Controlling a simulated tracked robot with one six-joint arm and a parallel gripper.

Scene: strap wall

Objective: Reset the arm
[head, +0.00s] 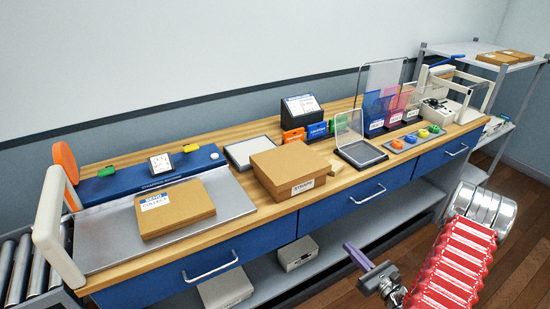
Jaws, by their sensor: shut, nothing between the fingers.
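My arm enters at the lower right with a red ribbed sleeve and silver joints. My gripper (356,256), with a purple finger part, is shut and empty. It hangs in front of the bench, below the drawer fronts, and appears apart from everything. The wooden-topped bench (255,218) with blue drawers runs along the wall. On it are a flat brown box with a labelled top (185,212) on a grey plate and a brown box marked STRAPS (290,165).
An open clear-lidded case (360,150), coloured pockets (375,110), several coloured knobs on a grey panel (415,138) and a small display (301,106) stand on the bench. A shelf rack (500,68) is at right. A lower shelf holds grey boxes (297,253). Floor at right is open.

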